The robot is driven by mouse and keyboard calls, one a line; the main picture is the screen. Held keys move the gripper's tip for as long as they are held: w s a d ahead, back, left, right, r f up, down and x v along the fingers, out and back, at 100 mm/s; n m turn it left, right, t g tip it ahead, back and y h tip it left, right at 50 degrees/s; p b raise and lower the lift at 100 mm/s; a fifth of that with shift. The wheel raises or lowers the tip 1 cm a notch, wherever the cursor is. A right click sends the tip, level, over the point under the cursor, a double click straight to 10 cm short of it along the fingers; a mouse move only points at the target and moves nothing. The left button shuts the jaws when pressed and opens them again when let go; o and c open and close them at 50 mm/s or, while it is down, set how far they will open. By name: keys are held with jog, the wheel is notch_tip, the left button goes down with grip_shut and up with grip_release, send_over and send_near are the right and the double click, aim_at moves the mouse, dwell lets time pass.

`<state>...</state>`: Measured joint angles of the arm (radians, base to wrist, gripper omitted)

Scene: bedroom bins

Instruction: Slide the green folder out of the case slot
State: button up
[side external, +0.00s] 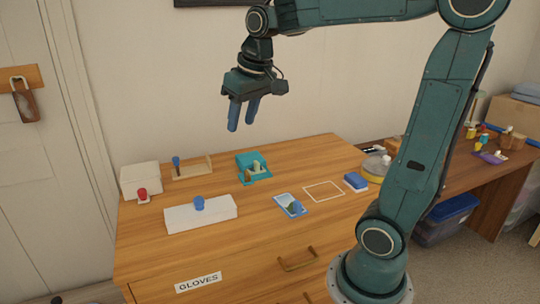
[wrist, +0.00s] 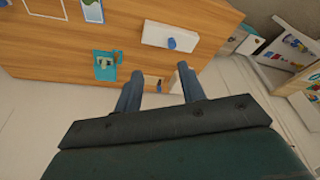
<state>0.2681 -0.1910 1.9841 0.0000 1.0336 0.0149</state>
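My gripper (side external: 242,124) is open and empty, high above the back of the wooden dresser top. Its two blue fingers are apart, and they also show in the wrist view (wrist: 158,73). A small teal case (side external: 254,174) with small pale and tan items in it sits on the dresser below and slightly right of the gripper. It also shows in the wrist view (wrist: 105,74), left of the fingers. A flat blue-and-green card or booklet (side external: 291,205) lies farther forward. I cannot make out a green folder or a slot for certain.
A long white box with a blue knob (side external: 199,215) and a white box with a red knob (side external: 140,181) stand at the left. A wooden tray with a blue-handled item (side external: 193,167) is behind. A white outline (side external: 324,191) and blue block (side external: 355,181) are at the right.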

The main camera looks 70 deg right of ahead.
jog(key=w+d+f+m+g, duration=0.1)
jog(key=w+d+m, duration=0.1)
jog(key=w+d, duration=0.45)
jog(key=m+g+y, duration=0.1)
jog(key=m+g, duration=0.1)
jog(key=m, duration=0.2)
send_over(257, 162)
notch_tip(257, 162, down, 16)
jog(key=r, duration=0.1)
jog(key=shift+f, duration=0.25)
jog(key=shift+f, duration=0.15)
jog(key=shift+f, duration=6.75)
grip_shut()
